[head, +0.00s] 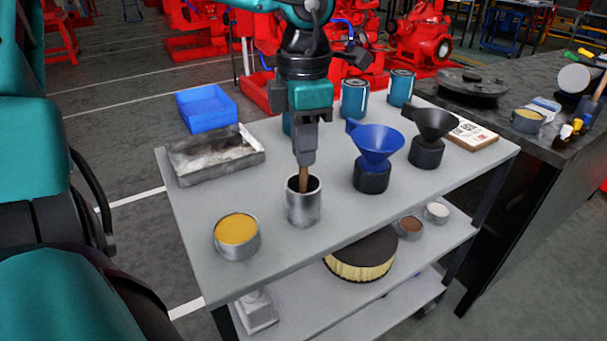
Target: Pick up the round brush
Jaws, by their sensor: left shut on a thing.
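A metal cup (303,207) stands on the top of the grey cart (330,235). A thin wooden handle (303,181), apparently the round brush's, rises from the cup's mouth. Its lower end is hidden inside the cup, so I cannot see the bristles. My left gripper (305,161) points straight down above the cup and is shut on the handle's upper part. My right gripper is not in view.
A tin of yellow paste (237,235) stands left of the cup. A blue funnel (377,146) and a black funnel (432,125) stand right. A grey tray (213,160) and blue bin (206,108) are behind left. The cart's front top is clear.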

